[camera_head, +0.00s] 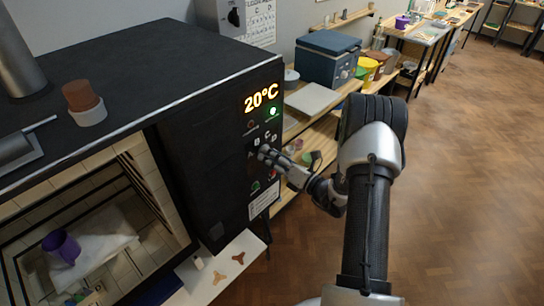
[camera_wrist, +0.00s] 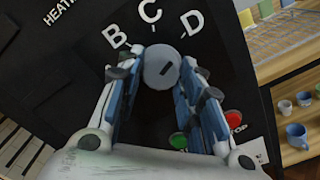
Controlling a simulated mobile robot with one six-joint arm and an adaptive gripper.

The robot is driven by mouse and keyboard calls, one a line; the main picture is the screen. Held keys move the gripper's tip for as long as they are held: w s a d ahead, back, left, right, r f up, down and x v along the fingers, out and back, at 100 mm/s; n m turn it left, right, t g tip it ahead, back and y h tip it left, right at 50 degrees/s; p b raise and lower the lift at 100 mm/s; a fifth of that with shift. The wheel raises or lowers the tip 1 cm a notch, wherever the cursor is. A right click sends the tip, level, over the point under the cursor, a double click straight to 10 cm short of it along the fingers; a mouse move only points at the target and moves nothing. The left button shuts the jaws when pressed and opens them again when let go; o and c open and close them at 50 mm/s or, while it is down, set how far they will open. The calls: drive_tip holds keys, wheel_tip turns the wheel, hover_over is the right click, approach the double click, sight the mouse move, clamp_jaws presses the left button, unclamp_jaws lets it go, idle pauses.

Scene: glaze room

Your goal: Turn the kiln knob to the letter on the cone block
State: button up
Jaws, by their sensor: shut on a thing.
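The kiln (camera_head: 175,60) has a black front panel with a lit 20°C display (camera_head: 261,98). In the wrist view, a round grey knob (camera_wrist: 161,70) with a short dark slanted mark sits below the letters B, C and D. I cannot tell which letter the mark points to. My gripper (camera_head: 264,152) is at the panel, shut on the knob, with one finger on each side of it in the wrist view (camera_wrist: 163,62). In the head view my fingers mostly hide the knob. I cannot make out a cone block with a letter.
Green (camera_wrist: 178,141) and red (camera_wrist: 233,118) buttons sit below the knob. The kiln chamber lies open at the left with a purple mug (camera_head: 61,246) inside. A brown and white stacked piece (camera_head: 84,101) stands on top. Shelves with a blue box (camera_head: 327,60) stand behind; floor at right is clear.

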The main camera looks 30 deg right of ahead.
idle(0.4)
drive_tip(key=o, duration=1.1)
drive_tip(key=shift+s, duration=0.1)
drive_tip(key=v, duration=1.1)
drive_tip(key=shift+s+d, duration=0.15)
drive_tip(key=shift+s, duration=0.25)
